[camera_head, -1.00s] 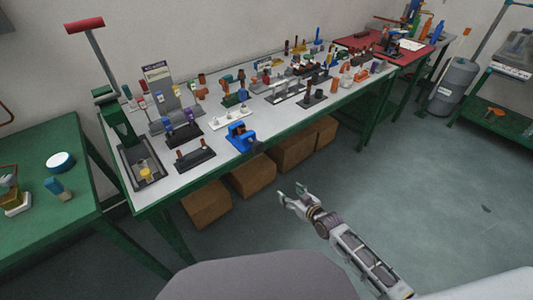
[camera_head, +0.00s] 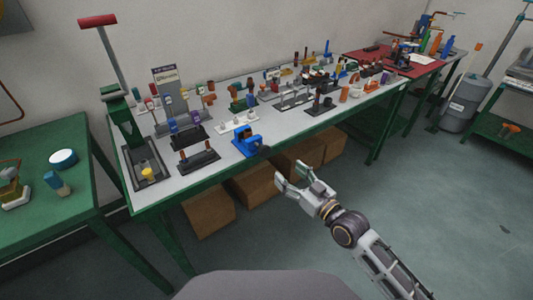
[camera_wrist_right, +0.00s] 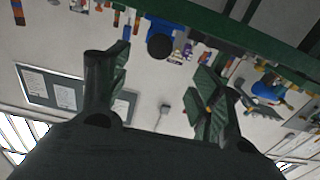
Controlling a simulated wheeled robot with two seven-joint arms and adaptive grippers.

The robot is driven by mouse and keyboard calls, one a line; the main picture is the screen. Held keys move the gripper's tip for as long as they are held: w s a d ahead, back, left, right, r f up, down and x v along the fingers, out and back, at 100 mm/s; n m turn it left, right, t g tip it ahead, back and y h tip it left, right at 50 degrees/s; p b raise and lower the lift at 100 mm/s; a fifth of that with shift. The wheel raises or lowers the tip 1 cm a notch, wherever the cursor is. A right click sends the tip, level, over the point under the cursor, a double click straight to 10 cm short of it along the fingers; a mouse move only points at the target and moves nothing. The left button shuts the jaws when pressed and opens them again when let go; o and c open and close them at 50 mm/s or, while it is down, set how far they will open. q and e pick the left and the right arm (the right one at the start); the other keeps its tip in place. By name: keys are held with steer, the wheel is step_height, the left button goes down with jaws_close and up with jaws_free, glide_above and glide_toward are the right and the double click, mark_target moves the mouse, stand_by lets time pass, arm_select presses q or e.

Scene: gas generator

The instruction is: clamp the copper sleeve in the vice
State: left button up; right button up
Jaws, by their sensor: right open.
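The blue vice (camera_head: 246,141) stands at the front edge of the long grey-topped bench in the head view. Several small copper-brown cylinders stand on the bench, among them pieces on a dark rack (camera_head: 198,160) left of the vice and on a dark stand (camera_head: 319,106) right of it. I cannot tell which is the copper sleeve. My right gripper (camera_head: 290,174) is open and empty, in front of the bench, below and right of the vice and apart from it. Its spread fingers also show in the wrist view (camera_wrist_right: 160,85), with nothing between them. My left gripper is out of view.
The bench top (camera_head: 222,153) is crowded with small racks and parts. A tall green press with a red handle (camera_head: 97,20) stands at its left end. Brown boxes (camera_head: 254,190) lie under the bench. A green table (camera_head: 60,213) is at left. The floor (camera_head: 440,190) at right is open.

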mark_target(266, 153)
steer(key=shift+w+a, duration=0.1)
steer(key=shift+w, duration=0.05)
steer(key=shift+b+x, duration=0.6)
steer(key=shift+x, duration=5.75)
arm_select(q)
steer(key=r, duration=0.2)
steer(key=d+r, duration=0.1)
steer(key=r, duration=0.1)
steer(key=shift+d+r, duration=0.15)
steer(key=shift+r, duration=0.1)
arm_select(e)
steer(key=shift+w+a, duration=0.2)
steer(key=shift+w, duration=0.1)
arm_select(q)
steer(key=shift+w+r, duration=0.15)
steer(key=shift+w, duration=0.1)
arm_select(e)
steer(key=c, duration=0.9)
steer(key=shift+c, duration=0.8)
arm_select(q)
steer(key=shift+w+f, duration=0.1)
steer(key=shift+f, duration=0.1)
